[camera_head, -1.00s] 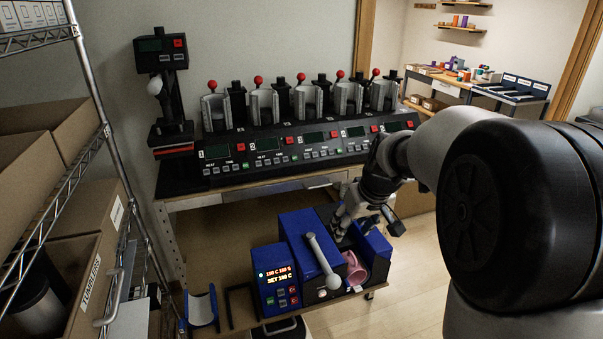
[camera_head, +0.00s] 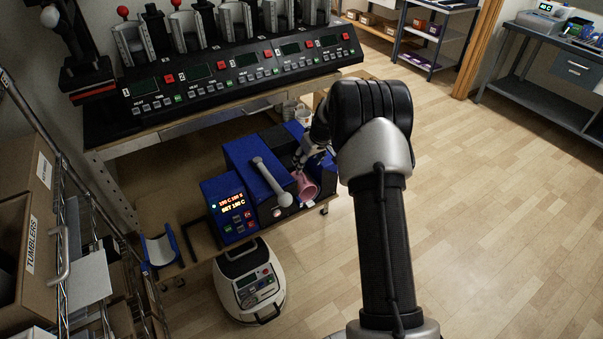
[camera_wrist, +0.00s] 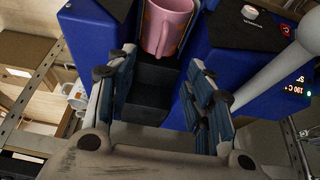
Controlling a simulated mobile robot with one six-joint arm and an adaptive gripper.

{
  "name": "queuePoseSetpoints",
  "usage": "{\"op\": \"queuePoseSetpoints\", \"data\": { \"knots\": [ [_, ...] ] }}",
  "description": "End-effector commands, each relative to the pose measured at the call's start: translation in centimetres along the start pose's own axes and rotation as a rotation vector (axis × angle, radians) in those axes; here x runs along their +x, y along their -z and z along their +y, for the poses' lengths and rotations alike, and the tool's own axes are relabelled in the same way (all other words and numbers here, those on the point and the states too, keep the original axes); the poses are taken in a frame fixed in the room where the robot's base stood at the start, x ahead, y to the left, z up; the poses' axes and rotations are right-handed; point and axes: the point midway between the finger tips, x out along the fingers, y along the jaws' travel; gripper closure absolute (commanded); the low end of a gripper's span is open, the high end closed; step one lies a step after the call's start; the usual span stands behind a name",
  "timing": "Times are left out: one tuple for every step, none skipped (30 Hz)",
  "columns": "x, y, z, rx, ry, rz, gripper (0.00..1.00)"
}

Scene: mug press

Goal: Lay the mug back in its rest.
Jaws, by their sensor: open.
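The pink mug (camera_head: 305,187) is at the right-hand end of the blue mug press (camera_head: 262,165). In the wrist view the mug (camera_wrist: 166,27) sits between two blue blocks, above a dark stepped channel. My gripper (camera_head: 306,160) is over that end of the press. In the wrist view its fingers (camera_wrist: 160,62) are spread to either side of the channel, with nothing held between them. The mug shows just beyond the fingertips; I cannot tell whether they touch it. A blue cradle with a pale curved face (camera_head: 160,251), possibly the rest, stands left of the press.
The press's long grey lever (camera_head: 270,180) slants across its front; its ball end is close to the mug. A control box with lit digits (camera_head: 231,207) adjoins the press. A bench with a row of presses (camera_head: 215,80) stands behind. Open floor lies to the right.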

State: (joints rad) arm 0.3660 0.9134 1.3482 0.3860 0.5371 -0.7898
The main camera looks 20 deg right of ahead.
Motion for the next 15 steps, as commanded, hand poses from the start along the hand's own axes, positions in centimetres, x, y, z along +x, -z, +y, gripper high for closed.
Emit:
{"op": "queuePoseSetpoints", "data": {
  "knots": [
    [1.3, -0.1, -0.1, 0.0, 0.001, -0.001, 0.52],
    [1.9, -0.1, -0.1, 0.0, 0.001, -0.001, 0.52],
    [2.7, -0.1, 0.0, 0.0, 0.0, -0.001, 0.52],
    [3.4, -0.1, 0.0, 0.0, 0.0, -0.001, 0.52],
    [4.0, -0.2, 0.0, 0.0, 0.0, -0.001, 0.52],
    [4.7, -0.2, 0.0, 0.0, 0.0, -0.001, 0.52],
    [5.3, -0.2, 0.0, 0.0, 0.0, -0.001, 0.52],
    [5.8, -0.1, 0.0, -0.001, 0.0, -0.001, 0.52],
    [6.6, -0.2, 0.0, -0.001, 0.0, -0.001, 0.52],
    [7.0, -0.1, 0.0, -0.001, 0.0, -0.001, 0.52],
    [7.5, -0.1, 0.0, 0.0, 0.0, -0.001, 0.52],
    [8.1, -0.1, 0.0, 0.0, 0.0, -0.001, 0.52],
    [8.4, -0.1, 0.0, 0.0, 0.0, 0.0, 0.52],
    [8.8, -0.1, 0.0, 0.0, 0.0, -0.001, 0.52],
    [9.2, -0.1, 0.0, 0.0, 0.001, -0.001, 0.52]
  ]
}}
